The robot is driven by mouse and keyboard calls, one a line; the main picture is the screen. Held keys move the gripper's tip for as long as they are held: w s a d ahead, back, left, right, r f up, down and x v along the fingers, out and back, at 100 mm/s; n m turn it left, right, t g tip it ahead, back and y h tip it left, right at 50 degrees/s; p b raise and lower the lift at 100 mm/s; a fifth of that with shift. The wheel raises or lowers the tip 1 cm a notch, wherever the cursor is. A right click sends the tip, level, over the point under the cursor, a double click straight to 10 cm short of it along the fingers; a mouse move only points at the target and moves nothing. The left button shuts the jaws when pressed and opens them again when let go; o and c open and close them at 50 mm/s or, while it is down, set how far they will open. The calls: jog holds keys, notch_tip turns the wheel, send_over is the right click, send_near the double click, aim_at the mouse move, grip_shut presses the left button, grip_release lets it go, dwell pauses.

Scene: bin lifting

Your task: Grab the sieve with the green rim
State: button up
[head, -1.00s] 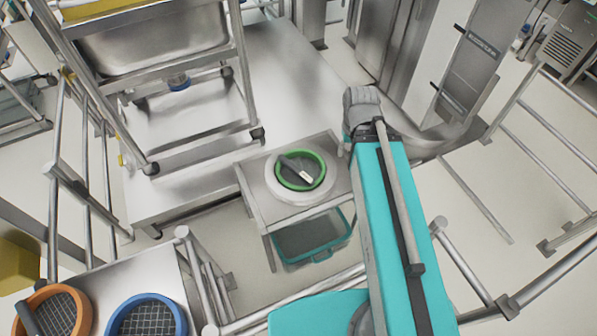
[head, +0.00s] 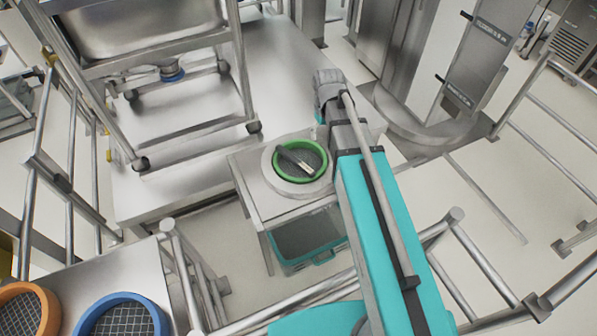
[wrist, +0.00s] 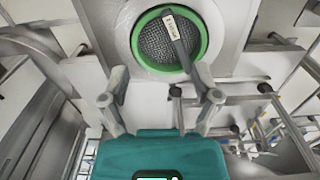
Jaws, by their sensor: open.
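The sieve with the green rim (head: 314,157) sits on a pale round base on a small steel table. A dark handle with a white label lies across its mesh. The sieve also shows in the wrist view (wrist: 153,44), at the top, beyond the fingers. My gripper (wrist: 160,80) is open and empty in the wrist view, with a finger at each side below the sieve and apart from it. In the head view my arm reaches past the right side of the small table, and the fingers cannot be made out.
The small steel table (head: 252,187) has a dark teal-edged bin (head: 306,240) beneath it. An orange-rimmed sieve (head: 28,312) and a blue-rimmed sieve (head: 122,318) sit on a steel top at lower left. Metal railings (head: 478,262) run around. A steel rack stands at upper left.

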aim_at(295, 158)
jog(key=w+a+f+n+b, duration=0.4)
jog(key=w+a+f+b, duration=0.4)
jog(key=f, duration=0.5)
jog(key=shift+w+a+b, duration=0.25)
jog(key=shift+w+b, duration=0.8)
jog(key=shift+b, duration=0.6)
jog(key=shift+f, duration=0.1)
notch_tip(295, 158, down, 8)
jog(key=b, duration=0.8)
jog(key=shift+f+b, duration=0.2)
jog(key=shift+b, duration=0.1)
jog(key=f+b, duration=0.3)
jog(key=shift+s+a+f+b, duration=0.2)
jog(key=shift+s+f+b, duration=0.05)
jog(key=shift+s+b, duration=0.05)
jog(key=shift+f+b, duration=0.8)
jog(key=shift+f, duration=0.05)
grip_shut()
